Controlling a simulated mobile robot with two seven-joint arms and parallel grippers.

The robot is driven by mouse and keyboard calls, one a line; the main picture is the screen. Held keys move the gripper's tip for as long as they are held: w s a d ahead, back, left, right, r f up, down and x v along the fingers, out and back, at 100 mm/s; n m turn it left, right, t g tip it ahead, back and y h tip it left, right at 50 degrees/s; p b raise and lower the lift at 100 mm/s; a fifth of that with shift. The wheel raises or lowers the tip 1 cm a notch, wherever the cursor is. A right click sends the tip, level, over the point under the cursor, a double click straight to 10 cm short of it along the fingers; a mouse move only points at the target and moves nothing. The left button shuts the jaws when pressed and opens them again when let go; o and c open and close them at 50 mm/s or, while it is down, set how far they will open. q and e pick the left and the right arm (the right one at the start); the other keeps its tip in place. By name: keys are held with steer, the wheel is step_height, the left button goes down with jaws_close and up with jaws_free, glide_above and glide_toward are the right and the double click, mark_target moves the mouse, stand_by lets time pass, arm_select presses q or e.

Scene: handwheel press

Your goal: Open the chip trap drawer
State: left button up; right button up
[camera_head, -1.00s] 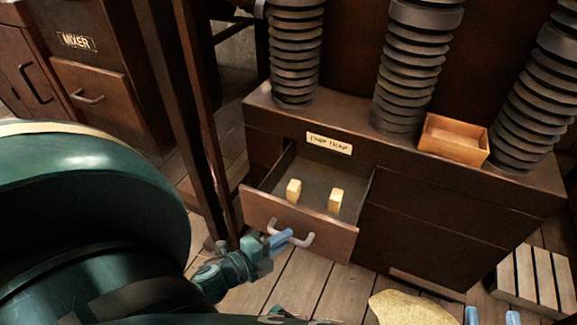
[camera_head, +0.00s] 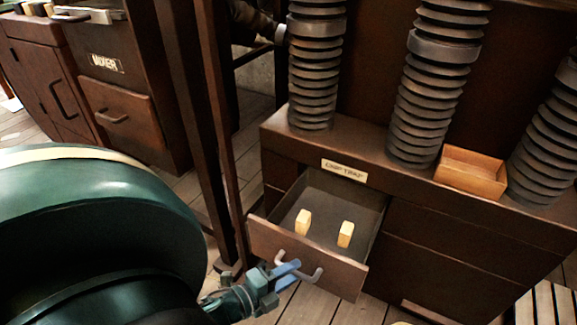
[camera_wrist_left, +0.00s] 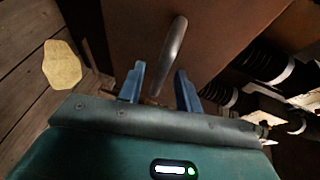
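The chip trap drawer (camera_head: 310,258) stands pulled out of the dark wooden cabinet under its "Chip Trap" label (camera_head: 344,170). Two small pale blocks (camera_head: 303,221) (camera_head: 346,233) stand inside it. Its grey curved handle (camera_head: 312,276) is on the front face and also shows in the left wrist view (camera_wrist_left: 173,50). My left gripper (camera_head: 284,272) is at the handle's left part. In the left wrist view its two blue fingers (camera_wrist_left: 160,86) are apart, with the handle's near end between or just beyond them; I cannot tell whether they touch it. My right gripper is not in view.
An open wooden box (camera_head: 470,174) and several ribbed dark columns (camera_head: 316,70) stand on the cabinet top. A dark post (camera_head: 200,120) rises left of the drawer. A slatted wooden piece (camera_head: 548,305) lies at lower right. A yellowish patch (camera_wrist_left: 62,65) is on the floor.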

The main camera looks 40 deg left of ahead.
arm_select(q)
steer(key=p+v, duration=0.2)
steer(key=v, duration=1.1)
steer(key=shift+p, duration=0.3)
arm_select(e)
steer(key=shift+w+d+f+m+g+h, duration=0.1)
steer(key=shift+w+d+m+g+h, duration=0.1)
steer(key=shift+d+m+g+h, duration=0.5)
arm_select(q)
steer(key=shift+s+a, duration=0.1)
steer(key=shift+a, duration=0.05)
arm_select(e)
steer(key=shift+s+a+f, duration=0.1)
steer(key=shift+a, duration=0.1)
